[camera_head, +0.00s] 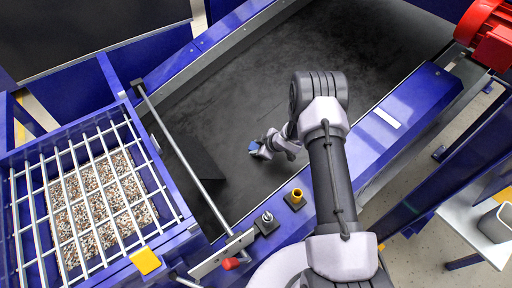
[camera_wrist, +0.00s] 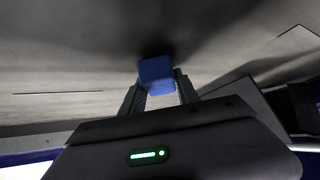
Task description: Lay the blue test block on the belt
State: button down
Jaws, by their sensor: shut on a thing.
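The blue test block (camera_wrist: 156,74) is between the fingers of my gripper (camera_wrist: 160,88) in the wrist view. In the head view the block (camera_head: 254,147) shows as a small blue patch at the tip of my gripper (camera_head: 259,150). My gripper is shut on it. The belt (camera_head: 300,75) is a wide dark band running between blue side rails. The block is over the belt, close to its surface. I cannot tell whether it touches the belt. A dark shadow lies around the block in the wrist view.
A grated box of gravel (camera_head: 95,205) stands at the left. A red motor (camera_head: 488,30) is at upper right. The belt's middle is clear.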

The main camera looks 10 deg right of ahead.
jog(key=c, duration=0.8)
grip_release()
jog(key=p+v, duration=0.6)
jog(key=v, duration=1.1)
jog(key=shift+s+r, duration=0.1)
jog(key=shift+r, duration=0.15)
